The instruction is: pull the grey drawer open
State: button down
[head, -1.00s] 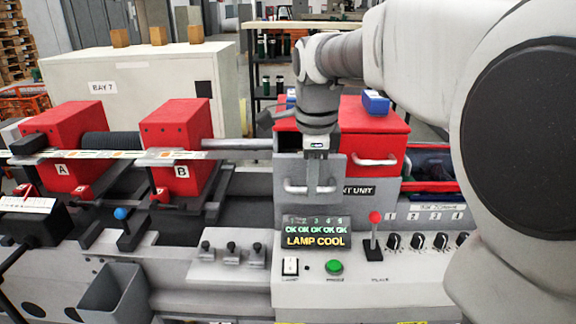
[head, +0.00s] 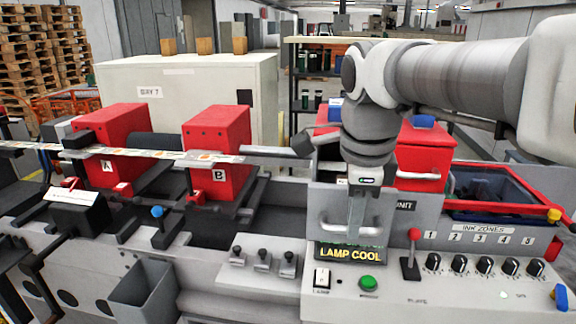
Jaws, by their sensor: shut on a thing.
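The grey drawer (head: 325,205) is at the centre right of the head view, in the unit behind the control panel. Its front stands out toward me and covers the upper part of the "LAMP COOL" display (head: 349,254). Its light bar handle (head: 333,231) runs across the front. My gripper (head: 355,230) points down from above and is shut on this handle. The fingers hide the handle's middle, and my wrist hides the drawer's inside.
A red drawer box (head: 424,155) with its own handle stands just behind on the right. A red lever (head: 413,236), knobs (head: 458,261) and a green button (head: 368,283) are on the panel in front. An open-topped grey bin (head: 150,290) is at lower left.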

jog(key=c, duration=0.8)
grip_release()
jog(key=shift+c, duration=0.2)
jog(key=shift+r, duration=0.1)
jog(key=s+r+p, duration=0.1)
jog(key=s+r, duration=0.2)
jog(key=r, duration=1.4)
jog(key=shift+a+p, duration=0.3)
jog(key=shift+p, duration=0.05)
jog(key=shift+f, duration=0.1)
jog(key=s+d+f+n+t, duration=0.1)
jog(key=s+f+n, duration=0.3)
jog(key=f+n, duration=0.6)
jog(key=s+d+f+n+t, duration=0.1)
jog(key=s+f+n, duration=0.3)
jog(key=f+n, duration=0.6)
notch_tip(320, 180, down, 2)
jog(key=shift+d+f+t, duration=0.1)
jog(key=shift+d+t, duration=0.2)
jog(key=shift+t, duration=0.5)
